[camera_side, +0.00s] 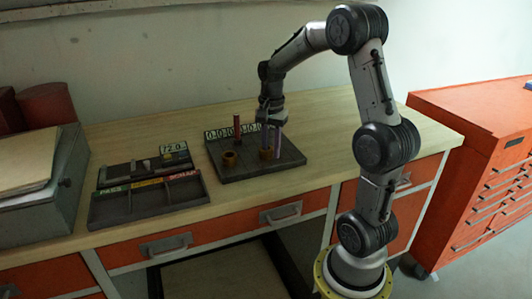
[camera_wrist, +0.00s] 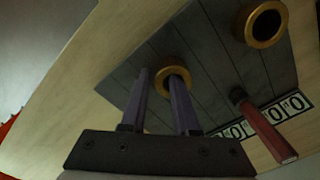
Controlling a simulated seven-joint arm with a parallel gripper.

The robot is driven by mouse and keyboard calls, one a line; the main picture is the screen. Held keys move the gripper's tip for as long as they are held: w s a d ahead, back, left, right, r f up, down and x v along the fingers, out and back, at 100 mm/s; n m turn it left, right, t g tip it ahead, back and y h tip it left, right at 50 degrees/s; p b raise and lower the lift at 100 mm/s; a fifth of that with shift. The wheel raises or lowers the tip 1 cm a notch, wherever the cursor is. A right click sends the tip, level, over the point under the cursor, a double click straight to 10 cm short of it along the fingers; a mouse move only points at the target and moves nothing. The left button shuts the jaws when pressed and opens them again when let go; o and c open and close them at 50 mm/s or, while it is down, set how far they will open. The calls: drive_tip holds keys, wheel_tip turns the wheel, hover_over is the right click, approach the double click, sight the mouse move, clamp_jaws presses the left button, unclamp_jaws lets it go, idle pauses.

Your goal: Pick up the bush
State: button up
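Two brass-coloured bushes stand on the dark board. One bush (camera_side: 265,154) is at my gripper, and the wrist view shows its ring (camera_wrist: 161,83). The other bush (camera_side: 229,159) stands to the left, and its open bore shows in the wrist view (camera_wrist: 249,33). My gripper (camera_side: 277,152) points down with its two purple fingers apart.
A red peg (camera_side: 237,128) stands upright on the dark board (camera_side: 218,148), close to my fingers. A row of white number plates (camera_side: 222,133) lines the board's back. Dark trays (camera_side: 150,203) and a grey box (camera_side: 45,195) lie left. The bench right of the board is clear.

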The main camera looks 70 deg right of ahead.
clamp_jaws()
idle(1.4)
